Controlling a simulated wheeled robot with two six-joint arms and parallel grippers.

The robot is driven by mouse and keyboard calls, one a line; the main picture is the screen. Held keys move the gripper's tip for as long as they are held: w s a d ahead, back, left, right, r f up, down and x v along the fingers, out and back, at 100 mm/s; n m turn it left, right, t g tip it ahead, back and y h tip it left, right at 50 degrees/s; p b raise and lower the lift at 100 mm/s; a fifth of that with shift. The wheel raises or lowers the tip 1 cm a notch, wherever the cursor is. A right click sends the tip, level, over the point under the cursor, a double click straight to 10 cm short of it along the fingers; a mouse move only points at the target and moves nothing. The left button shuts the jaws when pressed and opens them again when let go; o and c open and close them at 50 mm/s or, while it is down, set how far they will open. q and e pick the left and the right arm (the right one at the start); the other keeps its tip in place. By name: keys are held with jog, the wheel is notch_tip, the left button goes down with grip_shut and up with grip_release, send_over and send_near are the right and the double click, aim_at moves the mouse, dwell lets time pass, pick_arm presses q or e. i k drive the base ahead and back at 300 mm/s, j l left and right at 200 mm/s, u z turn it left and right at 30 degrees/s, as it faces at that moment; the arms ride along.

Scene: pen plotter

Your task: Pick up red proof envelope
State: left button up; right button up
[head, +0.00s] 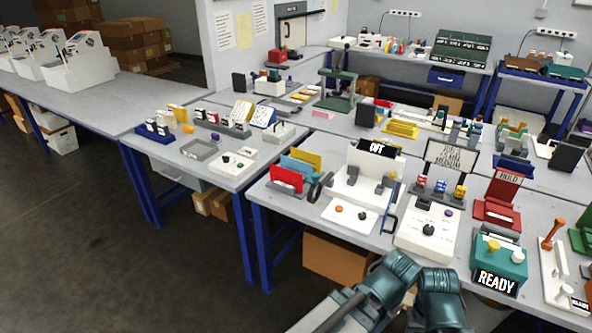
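A red envelope (287,180) stands upright, tilted slightly, in a dark holder (290,192) at the front left corner of the near table. A blue envelope (297,166) and a yellow envelope (307,159) stand behind it in the same row. No gripper touches the red envelope. Teal and grey links of one of my arms show at the bottom edge, below the table front. I cannot make out the fingers of either gripper.
A white plotter-like machine (352,190) with an "OFF" sign stands right of the envelopes, with a dark loop-shaped part (318,187) between them. A white control box (428,229) and a teal "READY" box (498,266) lie further right. Open floor (120,240) is at the left.

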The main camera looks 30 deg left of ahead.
aim_at(295, 179)
jog(key=i+j+u, duration=0.65)
jog(key=i, duration=0.4)
